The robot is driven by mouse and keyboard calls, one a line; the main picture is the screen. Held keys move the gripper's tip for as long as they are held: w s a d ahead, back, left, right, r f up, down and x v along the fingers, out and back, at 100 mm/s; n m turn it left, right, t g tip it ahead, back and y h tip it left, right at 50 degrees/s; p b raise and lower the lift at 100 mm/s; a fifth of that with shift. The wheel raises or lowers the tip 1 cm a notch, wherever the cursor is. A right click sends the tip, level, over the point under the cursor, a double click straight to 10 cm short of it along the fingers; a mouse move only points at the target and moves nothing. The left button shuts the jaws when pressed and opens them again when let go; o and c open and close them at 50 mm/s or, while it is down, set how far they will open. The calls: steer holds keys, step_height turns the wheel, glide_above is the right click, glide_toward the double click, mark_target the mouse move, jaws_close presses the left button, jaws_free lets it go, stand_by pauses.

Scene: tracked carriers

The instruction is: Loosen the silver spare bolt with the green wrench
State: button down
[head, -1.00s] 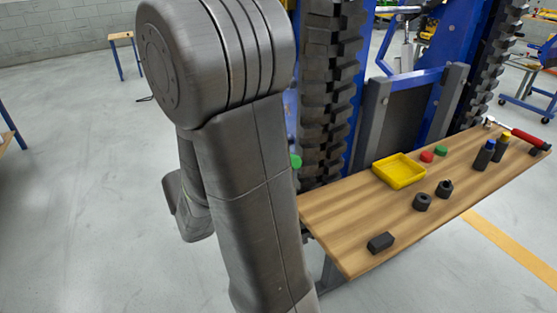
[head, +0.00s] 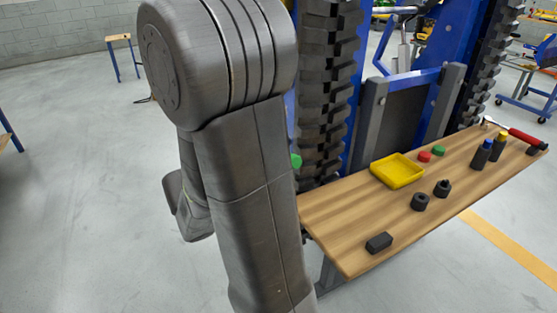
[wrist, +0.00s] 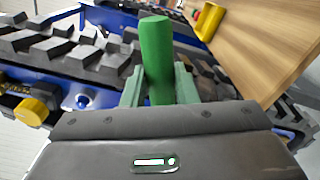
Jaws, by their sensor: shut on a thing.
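The green wrench (wrist: 157,55) shows in the wrist view as a thick green cylinder standing up between the fingers. My gripper (wrist: 159,88) is shut on it. In the head view a small green end (head: 296,161) pokes out beside my arm, next to the black track; it looks like the wrench. My arm hides the gripper and most of the wrench there. I cannot make out the silver spare bolt in either view, nor whether the wrench touches anything.
A wooden bench (head: 335,222) carries a yellow tray (head: 397,171), red and green caps, black nuts, a black block (head: 379,243), bottles and a red-handled tool. The tracked blue carrier (head: 327,90) stands close behind. A yellow knob (wrist: 31,111) shows at left in the wrist view.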

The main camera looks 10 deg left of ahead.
steer(key=shift+w+d, duration=0.15)
steer(key=shift+d, duration=0.1)
stand_by(0.4)
steer(key=shift+w+d, duration=0.1)
steer(key=shift+d, duration=0.05)
steer(key=shift+w+d, duration=0.1)
stand_by(1.1)
steer(key=shift+w+d, duration=0.15)
steer(key=shift+d, duration=0.1)
steer(key=shift+b, duration=0.35)
stand_by(0.4)
steer(key=c, duration=1.9)
jaws_free()
jaws_close()
steer(key=shift+r, duration=0.1)
